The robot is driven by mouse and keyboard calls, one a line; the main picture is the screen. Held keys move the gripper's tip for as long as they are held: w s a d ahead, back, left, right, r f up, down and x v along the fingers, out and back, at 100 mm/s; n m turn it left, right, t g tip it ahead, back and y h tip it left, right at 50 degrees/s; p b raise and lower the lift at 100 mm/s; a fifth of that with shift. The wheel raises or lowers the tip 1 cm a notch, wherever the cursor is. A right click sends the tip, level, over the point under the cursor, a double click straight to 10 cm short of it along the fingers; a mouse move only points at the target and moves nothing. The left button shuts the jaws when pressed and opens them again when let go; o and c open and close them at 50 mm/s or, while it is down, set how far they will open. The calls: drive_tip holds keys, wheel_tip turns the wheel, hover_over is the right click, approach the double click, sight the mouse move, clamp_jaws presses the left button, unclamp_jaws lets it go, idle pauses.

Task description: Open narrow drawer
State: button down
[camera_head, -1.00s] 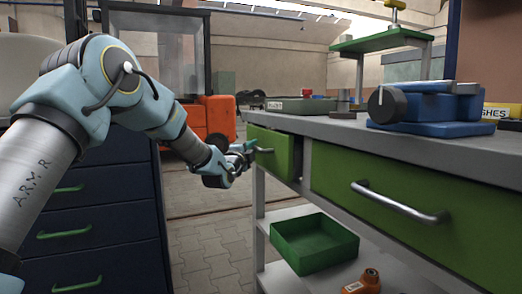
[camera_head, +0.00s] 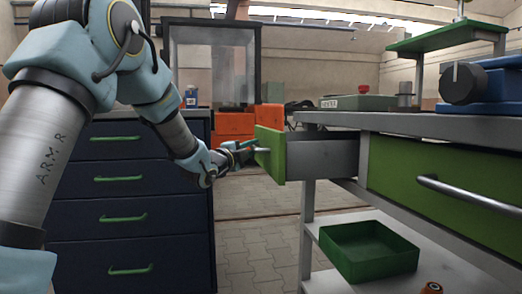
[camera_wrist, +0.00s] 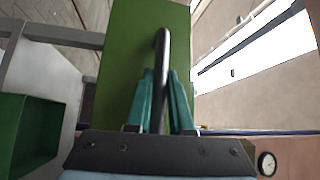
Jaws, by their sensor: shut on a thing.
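The narrow drawer (camera_head: 270,155) has a green front and grey sides. In the head view it stands well out of the workbench, to the left of the bench's leg. In the wrist view its green front (camera_wrist: 125,50) fills the middle, with a dark bar handle (camera_wrist: 163,60) on it. My gripper (camera_head: 246,149) is at the drawer front. In the wrist view its two teal fingers (camera_wrist: 163,100) are on either side of the handle, shut on it. The drawer's inside is hidden in both views.
The wide green drawer (camera_head: 430,175) to the right is closed. A green tray (camera_head: 368,250) sits on the lower shelf. A dark blue drawer cabinet (camera_head: 130,235) stands behind my arm at left. Paved floor (camera_head: 255,250) lies between cabinet and bench.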

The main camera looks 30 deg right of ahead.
idle(0.3)
drive_tip(key=c, duration=0.8)
unclamp_jaws()
drive_tip(key=shift+a, duration=0.15)
drive_tip(key=p+v, duration=0.1)
drive_tip(key=v, duration=0.9)
drive_tip(key=shift+a, duration=0.3)
drive_tip(key=shift+s, duration=0.15)
